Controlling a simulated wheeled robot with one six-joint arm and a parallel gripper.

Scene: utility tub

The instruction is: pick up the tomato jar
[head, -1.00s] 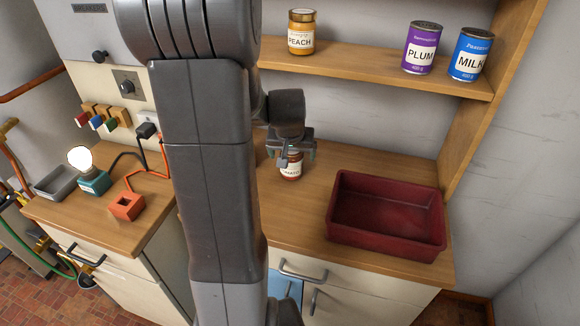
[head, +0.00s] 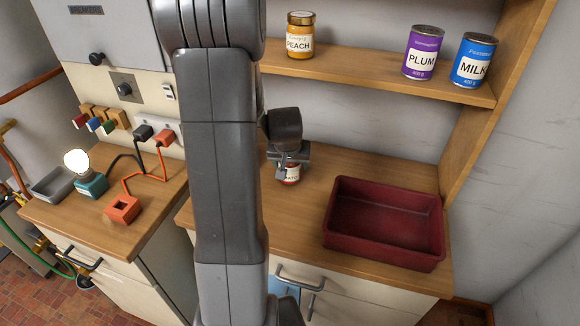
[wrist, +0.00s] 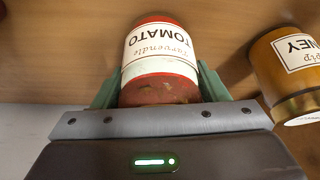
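The tomato jar (wrist: 158,55) has a white label reading TOMATO and red showing at both ends. In the wrist view it sits between the two green fingers of my gripper (wrist: 158,85), which lie close against its sides. In the head view the jar (head: 292,174) is on the wooden counter, partly hidden by my gripper (head: 291,162) just above and around it. My gripper looks shut on the jar. I cannot see clear space between the jar and the counter.
A honey jar (wrist: 290,75) stands close beside the tomato jar in the wrist view; my arm hides it in the head view. A dark red tub (head: 384,250) is to the right. A shelf (head: 385,82) above holds a peach jar (head: 300,36), plum can (head: 422,52) and milk can (head: 473,60).

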